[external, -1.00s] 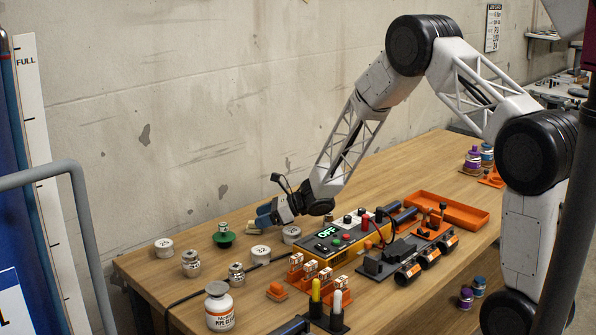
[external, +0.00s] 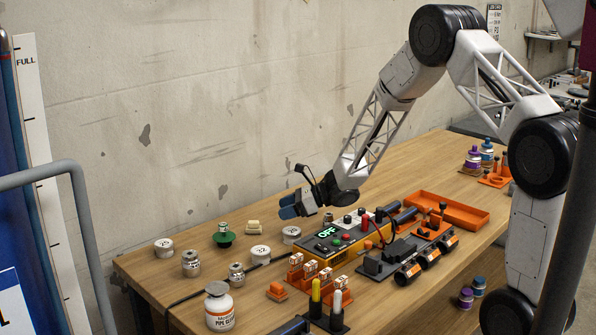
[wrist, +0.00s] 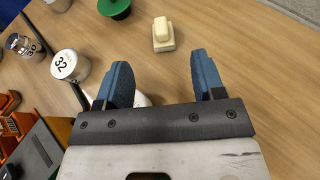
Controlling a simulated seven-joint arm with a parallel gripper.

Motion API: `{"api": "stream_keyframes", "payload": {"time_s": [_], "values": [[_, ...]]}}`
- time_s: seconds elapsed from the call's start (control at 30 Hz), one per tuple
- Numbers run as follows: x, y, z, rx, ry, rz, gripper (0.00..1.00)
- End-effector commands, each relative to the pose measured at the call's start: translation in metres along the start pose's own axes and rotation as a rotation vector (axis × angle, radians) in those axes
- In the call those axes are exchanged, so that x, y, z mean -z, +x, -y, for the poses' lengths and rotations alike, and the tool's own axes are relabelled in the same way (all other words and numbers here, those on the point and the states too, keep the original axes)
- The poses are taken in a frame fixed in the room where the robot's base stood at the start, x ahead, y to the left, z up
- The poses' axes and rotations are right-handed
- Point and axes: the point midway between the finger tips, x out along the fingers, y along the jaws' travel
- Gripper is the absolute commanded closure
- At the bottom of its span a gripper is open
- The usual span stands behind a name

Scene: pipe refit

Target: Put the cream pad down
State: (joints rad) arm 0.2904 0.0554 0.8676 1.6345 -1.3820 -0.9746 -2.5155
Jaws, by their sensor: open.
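The cream pad (external: 253,227) lies on the table near its back edge, beside the green-based item. It also shows in the wrist view (wrist: 161,30), as a cream block on a paler base, beyond my fingertips. My gripper (external: 289,207) is above the table, to the right of the pad and apart from it. In the wrist view its blue fingers (wrist: 157,78) are spread wide with nothing between them.
A green-based item (external: 223,238) stands just left of the pad. White round containers (external: 260,253) stand in front of it. The orange control box (external: 318,258) showing OFF is to the right. Bare table lies behind and right of the pad.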

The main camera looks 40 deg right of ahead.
Motion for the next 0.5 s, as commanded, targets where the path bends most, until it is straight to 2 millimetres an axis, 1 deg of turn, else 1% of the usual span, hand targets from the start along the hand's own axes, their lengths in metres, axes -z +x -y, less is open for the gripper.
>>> {"api": "stream_keyframes", "payload": {"time_s": [0.33,0.43,0.5], "values": [[-0.001,0.000,0.000,0.002,0.002,0.000,0.37],[-0.006,-0.002,0.001,0.017,0.020,-0.004,0.37],[-0.013,-0.004,0.001,0.038,0.049,-0.009,0.37]]}}
